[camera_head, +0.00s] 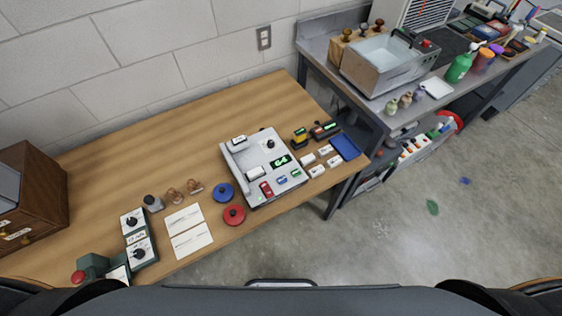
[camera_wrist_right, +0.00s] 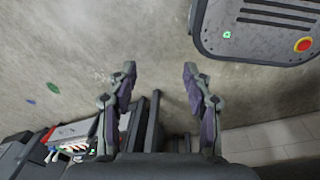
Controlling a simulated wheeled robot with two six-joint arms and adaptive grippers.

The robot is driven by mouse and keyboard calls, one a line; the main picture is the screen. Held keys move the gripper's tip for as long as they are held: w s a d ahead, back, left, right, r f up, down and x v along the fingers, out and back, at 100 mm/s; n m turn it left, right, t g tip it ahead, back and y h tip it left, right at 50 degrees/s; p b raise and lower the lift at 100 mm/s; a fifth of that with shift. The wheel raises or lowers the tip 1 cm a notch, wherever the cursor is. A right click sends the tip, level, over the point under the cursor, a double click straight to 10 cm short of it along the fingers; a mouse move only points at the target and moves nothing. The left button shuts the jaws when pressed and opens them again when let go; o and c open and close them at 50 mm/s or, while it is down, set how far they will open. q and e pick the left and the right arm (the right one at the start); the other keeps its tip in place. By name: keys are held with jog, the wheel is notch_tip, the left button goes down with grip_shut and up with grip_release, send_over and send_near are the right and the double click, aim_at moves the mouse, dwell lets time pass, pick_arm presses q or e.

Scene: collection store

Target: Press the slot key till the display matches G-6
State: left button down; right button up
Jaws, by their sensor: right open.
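A pale grey device (camera_head: 240,165) sits on the wooden table, tilted in the picture. Its small dark display (camera_head: 280,161) shows green characters that look like G-4, though they are small. Along its front edge are a red key (camera_head: 266,189), a blue key (camera_head: 282,180) and a green key (camera_head: 296,173). Their labels are too small to read, so I cannot tell which is the slot key. My right gripper (camera_wrist_right: 158,75) is open and empty over the grey floor in the right wrist view, away from the device. My left gripper is in neither view.
On the wooden table (camera_head: 120,115), a blue disc (camera_head: 223,193) and a red disc (camera_head: 234,215) lie left of the device. A blue tray (camera_head: 345,147) and handheld units (camera_head: 325,130) are at its right. A metal bench with a sink (camera_head: 385,60) stands behind right.

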jog(key=shift+s+d, duration=0.1)
dwell(0.3)
grip_shut()
dwell(0.7)
dwell(0.7)
